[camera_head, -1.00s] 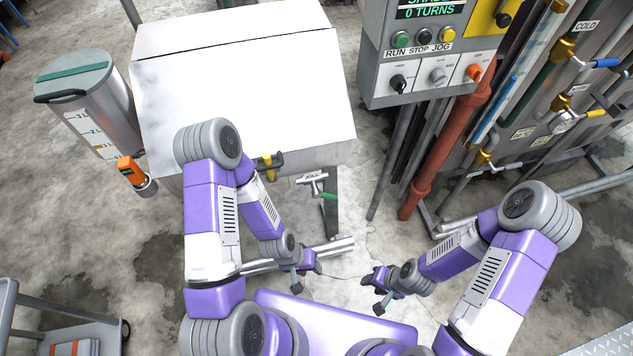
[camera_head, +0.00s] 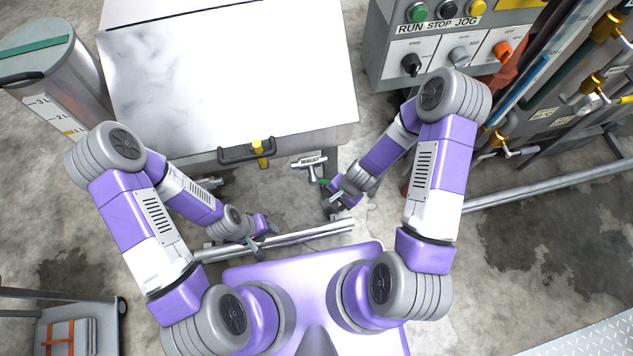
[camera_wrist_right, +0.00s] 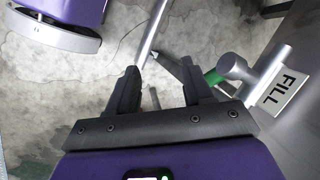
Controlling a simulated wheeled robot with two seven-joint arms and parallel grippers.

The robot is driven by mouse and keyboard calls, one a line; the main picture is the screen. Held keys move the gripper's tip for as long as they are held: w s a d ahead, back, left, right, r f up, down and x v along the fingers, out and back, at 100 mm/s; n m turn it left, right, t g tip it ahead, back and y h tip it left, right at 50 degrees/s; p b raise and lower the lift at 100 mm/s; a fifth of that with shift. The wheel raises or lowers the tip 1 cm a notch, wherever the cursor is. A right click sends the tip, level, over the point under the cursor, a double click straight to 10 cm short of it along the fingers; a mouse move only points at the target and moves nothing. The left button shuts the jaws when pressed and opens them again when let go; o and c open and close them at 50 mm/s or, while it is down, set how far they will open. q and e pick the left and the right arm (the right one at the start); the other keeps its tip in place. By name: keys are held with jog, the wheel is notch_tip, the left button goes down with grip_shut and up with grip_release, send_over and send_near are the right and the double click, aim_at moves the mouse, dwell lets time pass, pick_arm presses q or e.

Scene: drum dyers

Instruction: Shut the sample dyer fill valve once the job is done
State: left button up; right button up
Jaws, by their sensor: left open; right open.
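The fill valve (camera_head: 308,165) is a small grey metal fitting below the front of the white-topped dyer (camera_head: 230,75). Its green handle (camera_head: 325,181) sticks out to the right, partly hidden by my right gripper. In the right wrist view the white FILL label (camera_wrist_right: 277,90), the grey valve body (camera_wrist_right: 237,67) and the green handle end (camera_wrist_right: 212,77) lie right of my fingers. My right gripper (camera_wrist_right: 160,82) is open and empty, close to the handle but not around it. My left gripper (camera_head: 262,238) is open and empty, lower left of the valve.
A control box (camera_head: 455,45) with buttons and knobs stands at the upper right, with piping behind it. A black handle (camera_head: 246,152) is on the dyer's front edge. A grey cylinder (camera_head: 55,75) stands at left, a cart (camera_head: 95,318) at lower left.

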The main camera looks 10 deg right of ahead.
aim_at(324, 180)
jog(key=w+m+b, duration=0.1)
jog(key=w+m, duration=0.3)
jog(key=w+m+t+y+b, duration=0.1)
jog(key=w+m, duration=0.2)
jog(key=m, duration=0.1)
jog(key=shift+w+d+f, duration=0.1)
jog(key=shift+w+f, duration=0.05)
jog(key=shift+w, duration=0.25)
jog(key=shift+w+f+b, duration=0.1)
jog(key=shift+w+b, duration=0.1)
jog(key=shift+b, duration=0.2)
jog(key=b+x, duration=0.3)
jog(key=x, duration=0.4)
jog(key=shift+w, duration=0.1)
grip_shut()
